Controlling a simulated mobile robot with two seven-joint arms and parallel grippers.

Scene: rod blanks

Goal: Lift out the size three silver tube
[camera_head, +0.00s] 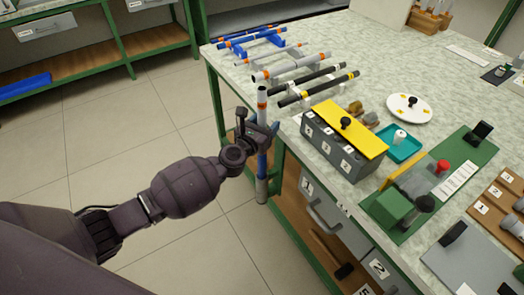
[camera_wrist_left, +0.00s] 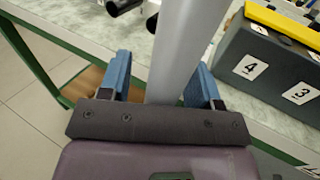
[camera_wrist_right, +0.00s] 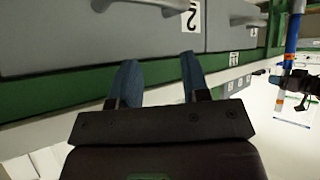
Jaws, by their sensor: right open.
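A silver tube (camera_head: 262,95) with an orange band near its top hangs upright in the air beside the table's left edge. My left gripper (camera_head: 263,133) is around it below the band, and a blue stretch shows below the gripper. In the left wrist view, the silver tube (camera_wrist_left: 185,45) runs between the blue fingers of my left gripper (camera_wrist_left: 160,80). More silver tubes (camera_head: 290,67) with orange bands lie on a rack on the table; no size marks are legible. My right gripper (camera_wrist_right: 160,78) is open and empty, facing the drawers.
Black rods (camera_head: 318,90) and blue rods (camera_head: 245,38) lie near the silver tubes. A grey numbered box (camera_head: 335,155) with a yellow lid stands close to the table edge. A teal tray (camera_head: 405,145) and a green board (camera_head: 440,175) are farther right. The floor at left is clear.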

